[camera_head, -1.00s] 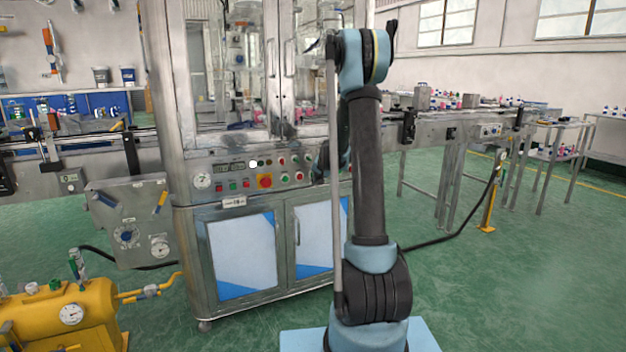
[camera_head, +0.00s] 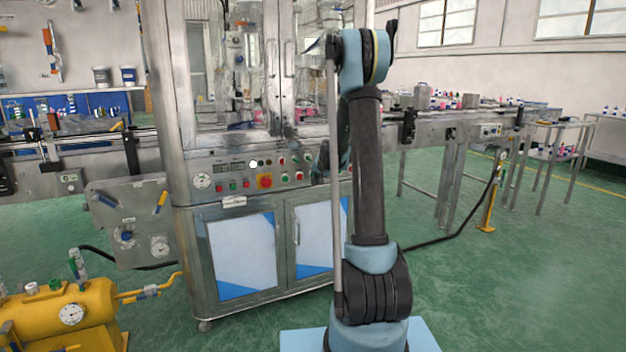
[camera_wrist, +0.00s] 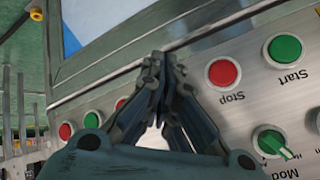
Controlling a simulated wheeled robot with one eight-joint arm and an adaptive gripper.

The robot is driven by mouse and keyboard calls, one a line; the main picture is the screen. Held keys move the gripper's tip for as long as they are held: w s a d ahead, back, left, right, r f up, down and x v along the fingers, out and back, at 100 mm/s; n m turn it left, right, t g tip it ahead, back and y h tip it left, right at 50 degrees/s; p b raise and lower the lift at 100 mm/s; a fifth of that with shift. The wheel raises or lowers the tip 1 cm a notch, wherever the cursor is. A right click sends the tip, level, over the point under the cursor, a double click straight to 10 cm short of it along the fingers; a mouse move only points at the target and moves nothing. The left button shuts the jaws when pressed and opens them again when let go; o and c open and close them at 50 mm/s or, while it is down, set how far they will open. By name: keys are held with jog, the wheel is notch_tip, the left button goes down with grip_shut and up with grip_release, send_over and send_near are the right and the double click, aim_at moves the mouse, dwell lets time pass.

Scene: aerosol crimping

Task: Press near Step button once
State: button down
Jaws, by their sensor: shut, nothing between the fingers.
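The steel control panel (camera_head: 210,167) with red and green buttons is on the front of the machine. In the wrist view my gripper (camera_wrist: 160,62) is shut and empty, its fingertips over the panel near its edge. A red Stop button (camera_wrist: 223,72) and a green Start button (camera_wrist: 285,50) are to the right of the fingertips. A green knob (camera_wrist: 272,142) is at the lower right, its label cut off. A red button (camera_wrist: 65,131) and a green button (camera_wrist: 92,119) are to the left, their labels unreadable. I cannot pick out a Step label. Contact with the panel cannot be told.
Cabinet doors (camera_head: 283,245) are below. A yellow tank (camera_head: 75,310) stands at the lower left. A conveyor (camera_head: 465,118) runs right. Green floor is open at right.

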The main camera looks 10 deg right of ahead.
jog(key=shift+w+a, duration=0.25)
jog(key=shift+w, duration=0.5)
dwell(0.9)
jog(key=shift+s, duration=0.1)
dwell(0.3)
jog(key=shift+s+d, duration=0.25)
jog(key=shift+s, duration=0.55)
jog(key=s, duration=0.1)
jog(key=s+d, duration=0.1)
jog(key=s, duration=0.2)
jog(key=shift+s+d, duration=0.25)
jog(key=shift+d, duration=0.05)
dwell(0.7)
